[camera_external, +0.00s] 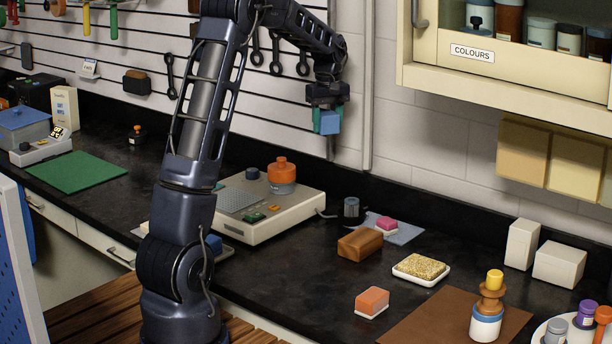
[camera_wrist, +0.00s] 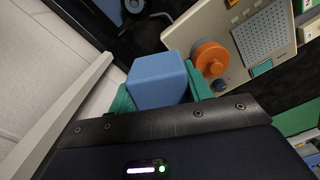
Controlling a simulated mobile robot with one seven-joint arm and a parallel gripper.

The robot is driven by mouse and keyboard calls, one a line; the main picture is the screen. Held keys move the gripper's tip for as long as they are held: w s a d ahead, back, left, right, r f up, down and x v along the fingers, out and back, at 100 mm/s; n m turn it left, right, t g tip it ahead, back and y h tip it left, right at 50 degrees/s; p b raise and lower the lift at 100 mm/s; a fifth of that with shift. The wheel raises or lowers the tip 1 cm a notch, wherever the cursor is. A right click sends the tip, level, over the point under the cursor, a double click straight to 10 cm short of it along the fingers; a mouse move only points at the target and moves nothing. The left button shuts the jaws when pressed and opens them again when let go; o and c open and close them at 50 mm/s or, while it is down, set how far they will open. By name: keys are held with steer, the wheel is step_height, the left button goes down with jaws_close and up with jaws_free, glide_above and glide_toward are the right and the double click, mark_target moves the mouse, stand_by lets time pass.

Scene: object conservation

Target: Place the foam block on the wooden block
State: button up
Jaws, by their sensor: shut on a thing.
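My gripper (camera_external: 327,120) is high above the back of the counter, near the wall. Its green fingers, also in the wrist view (camera_wrist: 160,90), are shut on a plain blue block (camera_wrist: 158,78), which looks like the foam block. The blue block (camera_external: 329,123) hangs well clear of everything below it. The wooden block (camera_external: 360,243), brown and box-shaped, lies on the black counter, lower and to the right of my gripper in the external view. Its top is bare. It cannot be made out in the wrist view.
A beige device with an orange knob (camera_external: 281,175) stands left of the wooden block. A sponge dish (camera_external: 421,269) and an orange-and-white block (camera_external: 372,301) are nearby. A wall cabinet (camera_external: 500,75) overhangs the right.

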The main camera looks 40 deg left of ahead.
steer(key=s+d+m, duration=0.2)
steer(key=s+d, duration=0.4)
steer(key=d, duration=0.7)
steer(key=m, duration=0.2)
glide_above(362, 237)
step_height(362, 237, down, 20)
steer(key=shift+a+r, duration=0.1)
steer(key=shift+r, duration=0.1)
steer(key=shift+f, duration=0.15)
steer(key=o, duration=0.9)
steer(key=shift+o, duration=0.2)
